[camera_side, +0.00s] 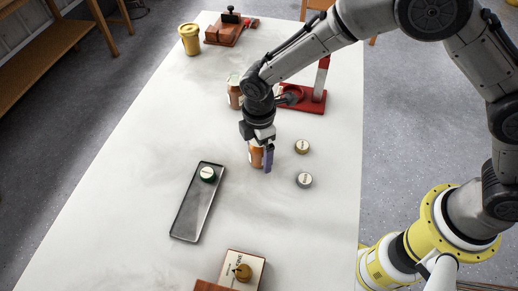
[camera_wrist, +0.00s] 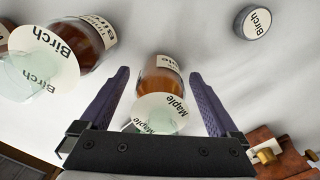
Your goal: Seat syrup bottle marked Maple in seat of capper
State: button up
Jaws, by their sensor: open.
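The amber syrup bottle marked Maple (camera_wrist: 160,78) stands upright on the table, with a pale label and a round tag reading Maple. It also shows in the side view (camera_side: 255,156), partly hidden by my gripper. My gripper (camera_side: 263,160) is open and lowered over it. In the wrist view the two purple-grey fingers (camera_wrist: 158,73) stand either side of the bottle, with gaps visible. The capper (camera_side: 316,98), with a red base, a ring-shaped seat (camera_side: 291,94) and a red-and-white post, stands behind my gripper. My arm partly hides it.
A Birch bottle (camera_wrist: 85,45) stands left of the Maple bottle in the wrist view. A yellow canister (camera_side: 190,40) stands far back.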

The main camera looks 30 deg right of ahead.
grip_shut()
jog(key=shift+r, duration=0.1)
dwell(0.3)
jog(key=shift+r, duration=0.1)
